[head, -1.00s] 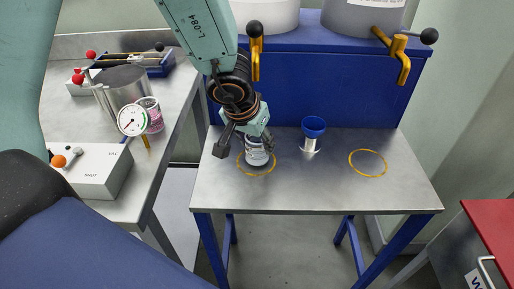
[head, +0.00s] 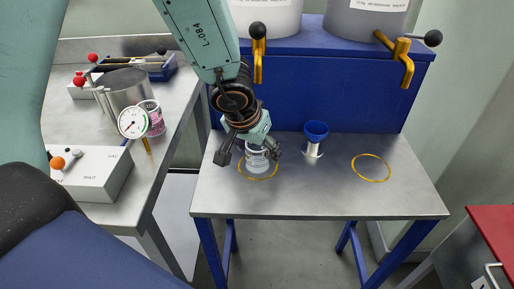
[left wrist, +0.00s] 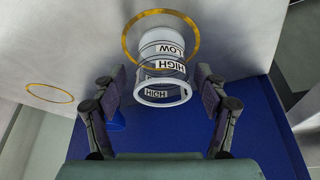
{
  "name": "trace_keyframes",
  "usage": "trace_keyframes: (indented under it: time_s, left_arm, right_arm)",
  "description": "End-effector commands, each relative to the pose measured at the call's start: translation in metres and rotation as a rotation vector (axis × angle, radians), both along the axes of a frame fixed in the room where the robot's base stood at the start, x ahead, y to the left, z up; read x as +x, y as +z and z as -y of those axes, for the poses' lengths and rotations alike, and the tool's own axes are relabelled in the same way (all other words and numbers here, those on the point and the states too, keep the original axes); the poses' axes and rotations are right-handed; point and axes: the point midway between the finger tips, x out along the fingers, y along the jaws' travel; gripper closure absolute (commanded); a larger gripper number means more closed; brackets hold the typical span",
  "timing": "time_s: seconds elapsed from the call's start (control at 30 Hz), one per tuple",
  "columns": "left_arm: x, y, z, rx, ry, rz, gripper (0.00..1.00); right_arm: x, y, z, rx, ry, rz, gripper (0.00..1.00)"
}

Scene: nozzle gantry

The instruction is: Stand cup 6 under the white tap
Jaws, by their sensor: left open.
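A clear cup (head: 257,160) with a white lower part stands upright inside the left yellow ring (head: 243,174) on the metal table. It lies below the tap (head: 259,66) of the white container (head: 275,16). In the left wrist view the cup (left wrist: 163,68) shows HIGH and LOW labels; I read no number on it. My left gripper (head: 249,156) is open, with one finger on each side of the cup. In the left wrist view both fingers (left wrist: 162,88) stand apart from the cup wall. My right gripper is not in view.
An empty yellow ring (head: 371,180) lies under the grey container's tap (head: 406,66). A pink-marked cup (head: 155,124), a gauge (head: 132,122) and a steel pot (head: 118,90) occupy the left bench.

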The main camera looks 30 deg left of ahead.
Motion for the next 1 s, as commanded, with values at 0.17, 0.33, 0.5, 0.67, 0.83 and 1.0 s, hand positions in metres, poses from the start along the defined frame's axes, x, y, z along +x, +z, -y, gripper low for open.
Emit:
trace_keyframes:
  time_s: [0.17, 0.33, 0.5, 0.67, 0.83, 1.0]
  left_arm:
    - [0.0, 0.0, 0.0, 0.0, 0.001, 0.0, 0.27]
    - [-0.003, 0.012, 0.0, 0.0, 0.0, 0.0, 0.27]
    - [-0.012, 0.037, 0.0, 0.0, 0.0, 0.0, 0.27]
    - [-0.022, 0.059, 0.0, 0.0, 0.0, 0.0, 0.27]
    - [-0.031, 0.081, -0.001, -0.001, 0.001, 0.0, 0.27]
    - [-0.039, 0.1, -0.001, -0.001, 0.001, 0.0, 0.27]
  right_arm:
    - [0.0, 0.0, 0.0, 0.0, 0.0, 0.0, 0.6]
    - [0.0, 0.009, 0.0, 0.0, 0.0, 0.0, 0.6]
    - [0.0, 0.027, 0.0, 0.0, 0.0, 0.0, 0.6]
    - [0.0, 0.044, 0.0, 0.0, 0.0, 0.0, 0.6]
    - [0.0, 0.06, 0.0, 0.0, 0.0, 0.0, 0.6]
    - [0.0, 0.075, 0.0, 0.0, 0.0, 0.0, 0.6]
